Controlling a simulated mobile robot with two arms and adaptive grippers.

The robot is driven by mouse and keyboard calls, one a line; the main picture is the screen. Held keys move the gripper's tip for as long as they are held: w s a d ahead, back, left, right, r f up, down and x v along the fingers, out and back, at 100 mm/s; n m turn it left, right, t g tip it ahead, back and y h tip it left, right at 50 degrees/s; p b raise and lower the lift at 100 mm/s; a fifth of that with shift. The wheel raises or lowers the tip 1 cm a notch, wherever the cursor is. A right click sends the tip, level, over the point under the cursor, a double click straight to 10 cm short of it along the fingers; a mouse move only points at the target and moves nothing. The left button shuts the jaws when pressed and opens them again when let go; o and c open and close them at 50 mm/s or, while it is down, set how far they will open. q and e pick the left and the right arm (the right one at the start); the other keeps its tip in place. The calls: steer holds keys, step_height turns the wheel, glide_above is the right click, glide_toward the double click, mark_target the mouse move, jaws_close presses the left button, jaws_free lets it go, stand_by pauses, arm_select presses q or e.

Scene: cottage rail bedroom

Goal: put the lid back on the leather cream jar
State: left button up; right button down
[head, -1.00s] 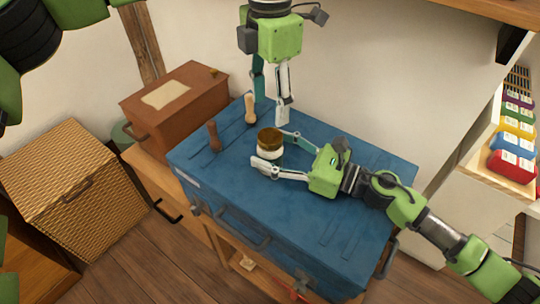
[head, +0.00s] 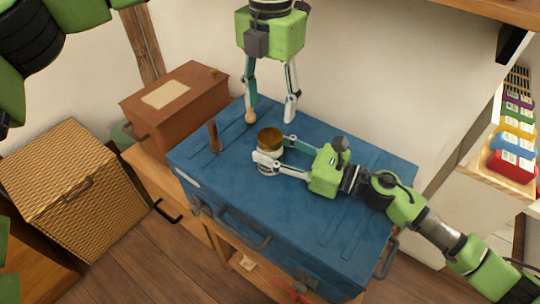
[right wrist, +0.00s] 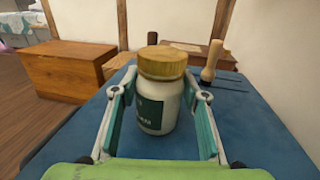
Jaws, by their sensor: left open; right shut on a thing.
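The leather cream jar (head: 268,168) is a white jar with a dark green label, upright on the blue chest top. Its wood-coloured lid (head: 270,138) sits on top of it; in the right wrist view the lid (right wrist: 162,62) looks level on the jar (right wrist: 157,108). I cannot tell whether it is screwed tight. My right gripper (head: 275,151) is shut on the jar's body from the right, one finger on each side. My left gripper (head: 271,114) is open and empty, pointing down behind the jar, its left fingertip close to a pale wooden-handled tool.
A dark wooden-handled tool (head: 214,138) stands left of the jar on the blue chest (head: 320,220). A brown box (head: 180,100) is behind left, and a wicker basket (head: 70,190) is further left. The chest top right of the jar is clear apart from my right arm.

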mark_target(270, 135)
arm_select(q)
steer(key=n, duration=0.5)
steer(key=shift+n, duration=0.3)
steer(key=n, duration=1.1)
steer(key=shift+n, duration=0.4)
steer(key=shift+f, duration=0.1)
steer(key=shift+f, duration=3.9)
